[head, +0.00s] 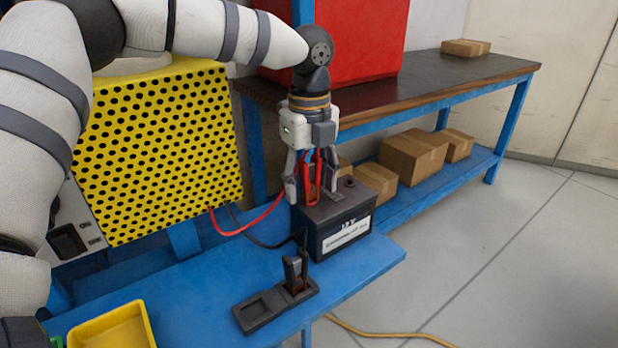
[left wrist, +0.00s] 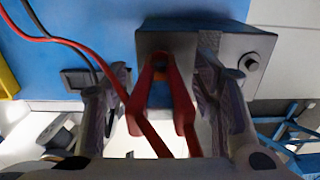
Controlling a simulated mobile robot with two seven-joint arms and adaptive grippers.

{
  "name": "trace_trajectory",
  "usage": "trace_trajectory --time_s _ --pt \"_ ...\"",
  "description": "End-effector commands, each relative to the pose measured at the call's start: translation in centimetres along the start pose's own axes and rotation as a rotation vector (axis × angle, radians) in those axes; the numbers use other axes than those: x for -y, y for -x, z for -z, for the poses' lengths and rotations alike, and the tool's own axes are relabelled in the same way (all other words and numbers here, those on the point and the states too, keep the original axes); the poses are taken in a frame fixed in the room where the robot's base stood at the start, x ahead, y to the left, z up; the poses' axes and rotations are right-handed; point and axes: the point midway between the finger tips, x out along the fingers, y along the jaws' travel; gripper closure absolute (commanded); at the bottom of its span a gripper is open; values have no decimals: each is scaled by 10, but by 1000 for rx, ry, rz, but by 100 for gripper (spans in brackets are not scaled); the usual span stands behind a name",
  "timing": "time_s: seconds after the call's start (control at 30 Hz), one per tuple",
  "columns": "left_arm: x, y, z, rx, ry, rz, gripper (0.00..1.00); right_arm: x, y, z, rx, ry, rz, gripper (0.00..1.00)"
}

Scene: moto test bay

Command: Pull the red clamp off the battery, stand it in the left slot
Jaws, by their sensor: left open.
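The red clamp (head: 313,172) stands upright on the near-left part of the battery (head: 345,238), its jaws at the battery's top. My left gripper (head: 312,190) points down over it, open, with one finger on each side of the clamp. In the left wrist view, the red clamp (left wrist: 176,112) lies between the two spread fingers, with a gap on each side. The dark slotted holder (head: 262,313) lies on the blue bench in front of the battery. Its left slot is empty; a black clamp (head: 296,270) stands in its right slot. My right gripper is not in view.
Red and black cables (head: 252,222) run from the yellow perforated panel (head: 160,150) toward the clamps. A yellow bin (head: 112,328) sits at the bench's front left. Cardboard boxes (head: 412,158) rest on the shelf behind.

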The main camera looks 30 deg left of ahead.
Motion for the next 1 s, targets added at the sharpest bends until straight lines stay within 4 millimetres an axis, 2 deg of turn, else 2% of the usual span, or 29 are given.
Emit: trace_trajectory --time_s 0.23,0.47,0.67,1.0 --pt "0 0 0 0 0 1 48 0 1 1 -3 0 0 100" --pt "0 0 0 0 0 1 100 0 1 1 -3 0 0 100" --pt "0 1 0 1 0 2 100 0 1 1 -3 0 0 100" --pt "1 15 0 3 1 4 100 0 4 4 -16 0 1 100"
